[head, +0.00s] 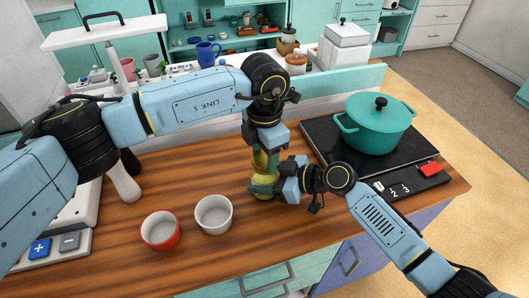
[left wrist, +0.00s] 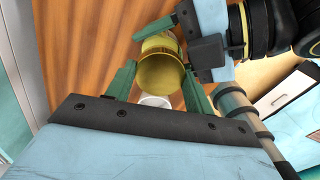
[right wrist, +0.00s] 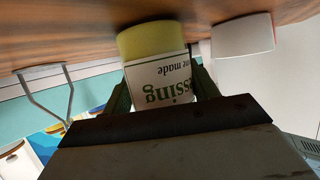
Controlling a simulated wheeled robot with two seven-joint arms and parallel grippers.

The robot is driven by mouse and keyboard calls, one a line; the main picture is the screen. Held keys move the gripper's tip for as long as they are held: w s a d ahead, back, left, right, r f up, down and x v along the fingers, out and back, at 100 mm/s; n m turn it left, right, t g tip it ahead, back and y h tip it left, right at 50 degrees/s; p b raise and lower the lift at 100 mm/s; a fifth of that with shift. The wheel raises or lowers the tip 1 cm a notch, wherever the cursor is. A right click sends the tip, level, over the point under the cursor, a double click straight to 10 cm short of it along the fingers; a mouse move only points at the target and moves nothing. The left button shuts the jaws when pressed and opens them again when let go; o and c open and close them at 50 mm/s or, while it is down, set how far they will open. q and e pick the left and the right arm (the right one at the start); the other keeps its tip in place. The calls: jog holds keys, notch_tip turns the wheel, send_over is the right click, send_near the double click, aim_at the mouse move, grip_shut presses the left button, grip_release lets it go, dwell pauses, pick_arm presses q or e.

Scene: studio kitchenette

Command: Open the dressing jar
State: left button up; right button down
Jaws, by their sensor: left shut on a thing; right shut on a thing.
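The dressing jar (head: 262,160) is yellow and stands upright on the wooden counter, partly covered by my grippers. In the right wrist view its yellow body and white label (right wrist: 158,80) with green lettering show. My left gripper (head: 265,148) comes down from above and is shut on the jar's gold-yellow lid, which shows between its green fingers in the left wrist view (left wrist: 160,68). My right gripper (head: 266,188) reaches in from the right, low down, and is shut on the jar's body. I cannot tell whether the lid is loose.
A white bowl (head: 213,214) and a red bowl (head: 160,231) stand left of the jar. A teal pot (head: 375,125) sits on the black hob (head: 320,133) at the right. A scale (head: 60,248) is at the left. The counter's front edge is close to the bowls.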

aim_at(264, 158)
pick_arm(q)
jog(key=o, duration=1.1)
jog(key=shift+r, duration=2.25)
jog(key=shift+c, duration=0.5)
jog(key=m, duration=0.2)
jog(key=r+m, duration=0.1)
jog(key=m, duration=0.3)
jog(key=r+m, duration=0.1)
jog(key=m, duration=0.4)
jog(key=shift+r, duration=0.3)
jog(key=m, duration=0.4)
jog(key=shift+r+m, duration=0.3)
jog(key=shift+r, duration=0.1)
jog(key=shift+f, duration=3.95)
